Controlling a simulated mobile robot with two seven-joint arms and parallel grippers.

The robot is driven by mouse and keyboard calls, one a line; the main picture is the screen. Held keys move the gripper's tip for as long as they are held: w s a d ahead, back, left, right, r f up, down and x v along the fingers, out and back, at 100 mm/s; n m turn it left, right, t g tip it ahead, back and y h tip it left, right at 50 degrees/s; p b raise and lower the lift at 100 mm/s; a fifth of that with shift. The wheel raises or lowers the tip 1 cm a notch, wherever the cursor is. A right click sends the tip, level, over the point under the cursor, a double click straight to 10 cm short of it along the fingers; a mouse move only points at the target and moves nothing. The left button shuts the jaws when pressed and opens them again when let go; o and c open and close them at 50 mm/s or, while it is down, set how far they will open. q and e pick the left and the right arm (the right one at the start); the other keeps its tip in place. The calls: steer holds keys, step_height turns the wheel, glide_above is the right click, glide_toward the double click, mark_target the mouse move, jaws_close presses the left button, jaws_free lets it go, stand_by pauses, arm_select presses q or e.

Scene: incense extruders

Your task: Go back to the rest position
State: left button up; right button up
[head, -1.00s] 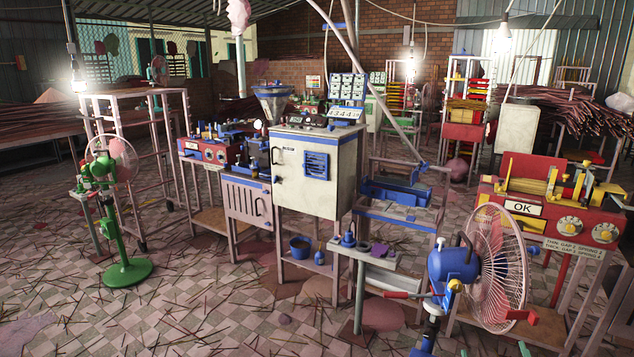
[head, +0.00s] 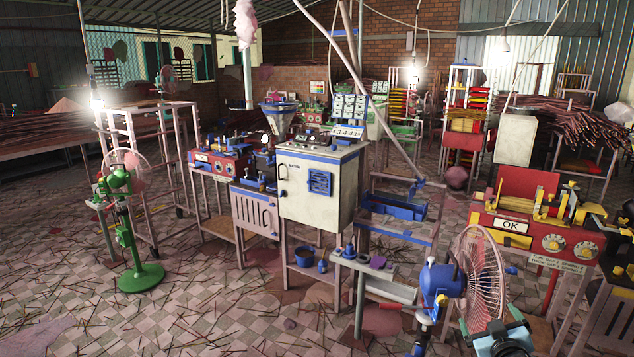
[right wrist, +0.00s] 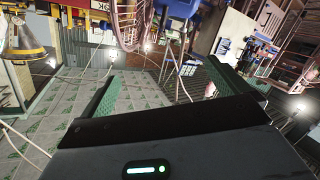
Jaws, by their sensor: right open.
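My right gripper (right wrist: 162,68) shows in the right wrist view with two green-lined fingers spread wide apart and nothing between them. In the head view, a dark part with teal edges (head: 502,340) shows at the bottom edge, right of centre, in front of the blue fan (head: 470,280); it looks like the end of my right arm, and its fingertips cannot be made out there. My left gripper is in neither current view.
The white and blue machine (head: 312,190) stands mid-room. A red machine with an OK sign (head: 510,226) is at the right. A green fan (head: 135,250) stands at the left. Scattered sticks lie on the tiled floor (head: 190,310), which has open room at the left.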

steer(key=s+a+f+g+y, duration=0.2)
steer(key=s+a+f, duration=0.3)
steer(key=s+f, duration=0.3)
steer(key=s+a+f+g+y, duration=0.1)
steer(key=s+a+f+y, duration=0.1)
steer(key=s+a+f, duration=0.55)
arm_select(q)
steer(key=s+f, duration=0.2)
steer(key=shift+s+d+g, duration=0.15)
steer(key=shift+s+g, duration=0.15)
steer(key=shift+s, duration=0.05)
arm_select(e)
steer(key=s+a+f+g, duration=0.2)
steer(key=s+a+f, duration=0.1)
steer(key=s, duration=1.2)
steer(key=s+a+f+m+g+y, duration=0.1)
steer(key=s+a+f, duration=0.2)
steer(key=s, duration=1.2)
steer(key=shift+a+g, duration=0.4)
steer(key=shift+a, duration=0.55)
